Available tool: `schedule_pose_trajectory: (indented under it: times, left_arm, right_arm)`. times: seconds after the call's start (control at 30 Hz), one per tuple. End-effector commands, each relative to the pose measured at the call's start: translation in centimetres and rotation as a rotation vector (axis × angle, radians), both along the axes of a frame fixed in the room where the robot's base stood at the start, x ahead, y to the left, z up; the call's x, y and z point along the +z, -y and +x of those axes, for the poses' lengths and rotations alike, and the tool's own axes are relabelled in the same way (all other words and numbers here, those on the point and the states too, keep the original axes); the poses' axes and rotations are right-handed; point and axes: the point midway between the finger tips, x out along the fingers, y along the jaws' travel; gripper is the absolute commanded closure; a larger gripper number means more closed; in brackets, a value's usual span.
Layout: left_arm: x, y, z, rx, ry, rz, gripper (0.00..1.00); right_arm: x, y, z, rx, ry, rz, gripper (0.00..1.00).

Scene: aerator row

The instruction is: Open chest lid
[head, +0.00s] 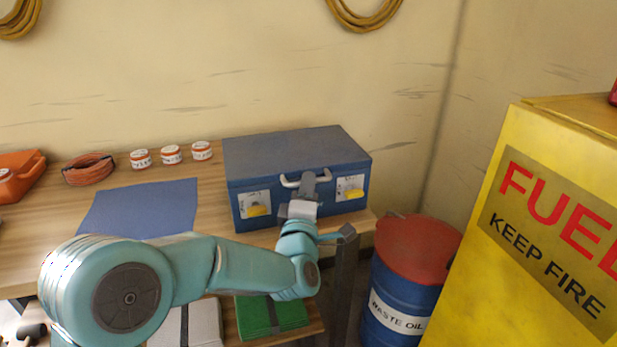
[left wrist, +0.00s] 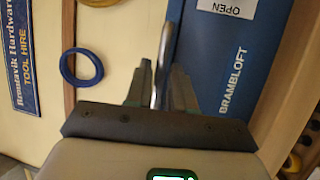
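The chest is a blue metal box (head: 245,200) with a grey lid (head: 290,150), standing shut at the right end of the workbench. A pale handle (head: 290,182) sits on its front, between two labels with yellow latches. My left gripper (head: 309,188) is at this handle, in front of the chest. In the left wrist view its two fingers (left wrist: 163,75) stand apart, one on each side of a grey handle bar (left wrist: 158,75). Narrow gaps seem to show beside the bar. The chest's blue face (left wrist: 228,60) fills the right. My right gripper is not in view.
A red-topped waste oil drum (head: 395,300) and a yellow fuel cabinet (head: 500,270) stand at right. A green case (head: 270,317) lies below.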

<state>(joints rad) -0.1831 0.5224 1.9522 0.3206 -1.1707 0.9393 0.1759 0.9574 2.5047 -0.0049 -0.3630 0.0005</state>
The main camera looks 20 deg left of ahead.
Motion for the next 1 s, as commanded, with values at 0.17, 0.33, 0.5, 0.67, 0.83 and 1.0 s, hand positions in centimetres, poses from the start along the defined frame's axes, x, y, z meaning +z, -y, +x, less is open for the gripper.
schedule_pose_trajectory:
  times: [0.17,0.33,0.5,0.67,0.83,1.0]
  left_arm:
    - [0.3,-0.3,1.6,0.001,0.001,0.000,0.77]
    - [0.3,-0.4,1.9,0.000,0.000,0.000,0.77]
    - [0.3,-0.4,1.8,0.000,0.000,0.000,0.87]
    - [0.3,-0.4,1.8,0.000,0.000,0.000,1.00]
    - [0.8,-0.4,1.8,0.000,-0.007,-0.006,1.00]
    - [2.8,-0.4,1.9,0.000,-0.044,-0.034,1.00]
  right_arm:
    - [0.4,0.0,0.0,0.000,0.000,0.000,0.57]
    - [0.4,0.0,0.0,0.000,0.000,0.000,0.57]
    - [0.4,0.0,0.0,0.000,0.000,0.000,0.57]
    - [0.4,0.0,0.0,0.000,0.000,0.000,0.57]
    - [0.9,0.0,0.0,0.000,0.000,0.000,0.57]
    - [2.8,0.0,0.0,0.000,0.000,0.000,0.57]
